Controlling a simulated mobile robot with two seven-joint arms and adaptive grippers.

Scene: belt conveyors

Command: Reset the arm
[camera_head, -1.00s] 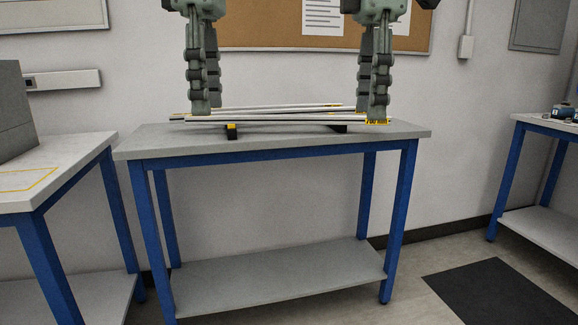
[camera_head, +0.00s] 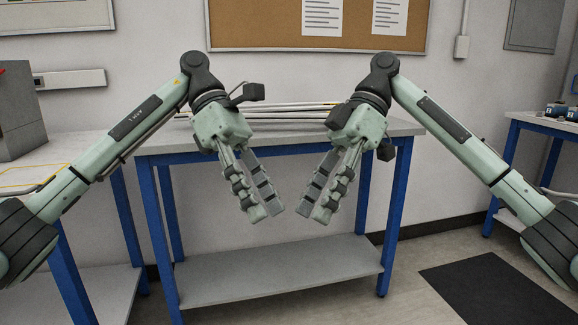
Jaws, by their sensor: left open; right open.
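My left gripper (camera_head: 268,212) hangs in front of the middle table, tilted down and inward, with its fingers apart and nothing between them. My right gripper (camera_head: 312,213) mirrors it just to the right, also open and empty. The two grippers are close together but apart, below the level of the tabletop in the picture. Long thin white strips (camera_head: 290,108) lie on the table behind the arms. The arms and grippers hide parts of them, including their right ends.
The middle table (camera_head: 284,141) has blue legs and a bare lower shelf (camera_head: 280,270). A left table (camera_head: 75,148) bears a grey box (camera_head: 20,110). A right table (camera_head: 555,122) holds small items. A dark mat (camera_head: 500,285) lies on the floor at right.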

